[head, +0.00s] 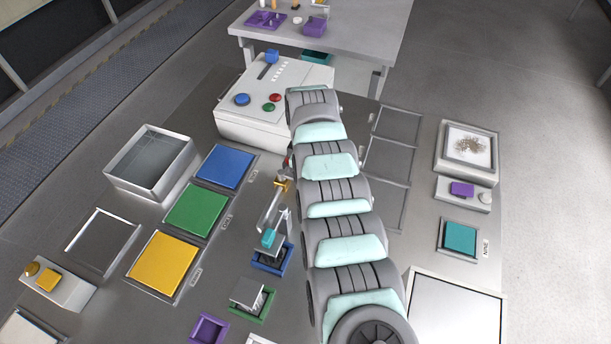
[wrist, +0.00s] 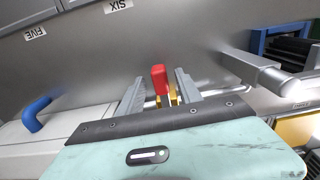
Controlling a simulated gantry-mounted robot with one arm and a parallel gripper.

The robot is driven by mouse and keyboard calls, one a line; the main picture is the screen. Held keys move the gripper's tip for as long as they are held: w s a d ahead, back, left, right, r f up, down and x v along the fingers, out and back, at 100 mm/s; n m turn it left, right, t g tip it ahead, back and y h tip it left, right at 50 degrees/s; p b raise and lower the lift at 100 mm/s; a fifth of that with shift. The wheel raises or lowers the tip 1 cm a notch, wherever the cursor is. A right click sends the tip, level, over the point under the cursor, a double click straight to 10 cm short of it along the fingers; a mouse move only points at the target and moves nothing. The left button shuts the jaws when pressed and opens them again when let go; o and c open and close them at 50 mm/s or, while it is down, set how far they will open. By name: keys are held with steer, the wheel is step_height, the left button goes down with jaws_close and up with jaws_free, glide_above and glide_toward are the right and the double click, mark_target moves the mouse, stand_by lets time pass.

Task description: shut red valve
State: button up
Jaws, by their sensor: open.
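The red valve handle (wrist: 159,79) stands near the middle of the wrist view, with a brass fitting (wrist: 173,97) just behind and below it. My gripper (wrist: 160,84) is open, with one grey finger on each side of the red handle. Gaps show between the handle and both fingers, so it does not look clamped. In the head view my arm covers most of this spot.
A grey pipe (wrist: 262,72) with a rounded end lies right of the valve. A blue handle (wrist: 38,113) is at the left. In the head view, a white control box (head: 240,122) stands beyond the valve, and blue (head: 223,166) and green (head: 197,209) pads lie left.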

step_height(320, 180, up, 10)
steer(key=p, duration=0.1)
steer(key=shift+r, duration=0.1)
stand_by(0.5)
